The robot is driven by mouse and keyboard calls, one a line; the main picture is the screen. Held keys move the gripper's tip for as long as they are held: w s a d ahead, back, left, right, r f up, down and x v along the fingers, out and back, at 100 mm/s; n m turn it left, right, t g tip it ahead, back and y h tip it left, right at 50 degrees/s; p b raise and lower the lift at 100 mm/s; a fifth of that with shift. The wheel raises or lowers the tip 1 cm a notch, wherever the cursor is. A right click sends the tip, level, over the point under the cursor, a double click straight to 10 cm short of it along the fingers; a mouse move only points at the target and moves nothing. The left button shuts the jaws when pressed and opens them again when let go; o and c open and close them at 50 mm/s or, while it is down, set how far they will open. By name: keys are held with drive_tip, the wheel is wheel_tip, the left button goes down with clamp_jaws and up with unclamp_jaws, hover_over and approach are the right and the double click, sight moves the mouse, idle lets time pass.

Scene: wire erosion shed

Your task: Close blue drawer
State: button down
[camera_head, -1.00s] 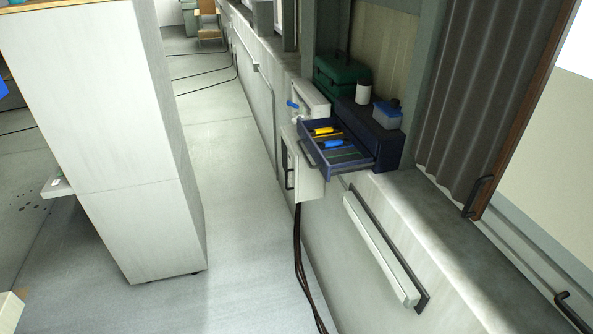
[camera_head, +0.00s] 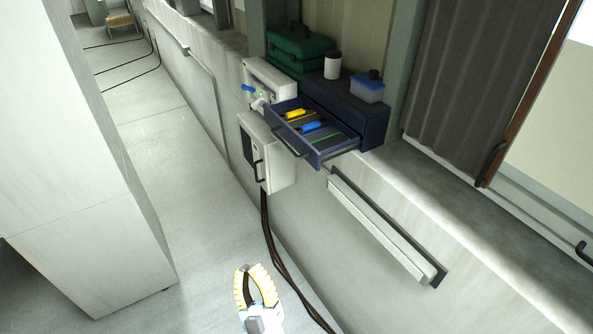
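The blue drawer (camera_head: 323,152) is pulled well out of its dark blue cabinet (camera_head: 372,127), which stands on the ledge along the right wall. A yellow-handled tool (camera_head: 298,114) and a blue-handled tool (camera_head: 312,127) lie in the drawer. A dark bar handle (camera_head: 288,143) is on the drawer front. My gripper (camera_head: 246,268) shows at the bottom of the picture, with yellow-striped fingers. It looks open and empty, with a gap between its fingers. It is well below the drawer in the picture and apart from it.
A white bottle (camera_head: 332,66) and a blue-lidded tub (camera_head: 367,88) stand on the cabinet. A green toolbox (camera_head: 299,50) is behind it. A wall box (camera_head: 264,155) sits beneath the drawer, with cables below. A tall pale cabinet (camera_head: 75,170) stands left, with clear floor between.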

drive_tip(key=w+a+f+n+g+b, duration=0.1)
drive_tip(key=w+a+f+n+g, duration=0.15)
drive_tip(key=w, duration=0.55)
drive_tip(key=n+g+h+b, duration=0.1)
drive_tip(key=g+h+b, duration=0.5)
drive_tip(key=h, duration=0.8)
approach(306, 159)
drive_tip(key=shift+w+a, duration=0.7)
drive_tip(key=shift+w, duration=1.35)
drive_tip(key=shift+w+d+r+n, duration=0.1)
drive_tip(key=shift+w+d, duration=0.2)
drive_tip(key=shift+d, duration=0.3)
drive_tip(key=shift+w+d+r+n, duration=0.1)
drive_tip(key=shift+w+d, duration=0.15)
drive_tip(key=shift+d, duration=0.35)
drive_tip(key=shift+w+d+n, duration=0.1)
drive_tip(key=shift+w+d, duration=0.2)
drive_tip(key=shift+d, duration=0.25)
drive_tip(key=shift+w+f, duration=0.1)
